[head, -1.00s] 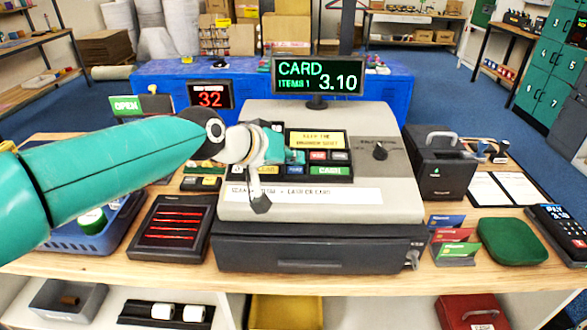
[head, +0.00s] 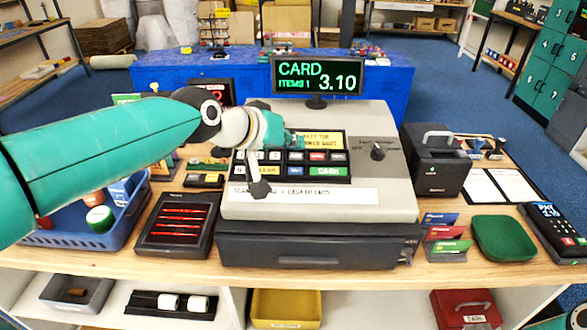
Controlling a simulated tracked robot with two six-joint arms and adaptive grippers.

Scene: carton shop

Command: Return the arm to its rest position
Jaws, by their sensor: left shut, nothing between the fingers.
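My left arm comes in from the left, and its gripper (head: 292,138) is over the keypad of the cash register (head: 370,205). The gripper is seen from behind, shut and empty. It hides part of the keys and of the yellow label; I cannot tell whether it touches them. The register's display (head: 317,76) reads CARD, ITEMS 1, 3.10. The cash drawer (head: 310,248) below is closed. My right gripper is not in view.
A blue basket (head: 125,225) and a dark tray with red lines (head: 177,225) stand left of the register. A black box (head: 436,165), card holder (head: 445,240), green pad (head: 503,238) and card terminal (head: 555,230) stand right. Counter space is narrow.

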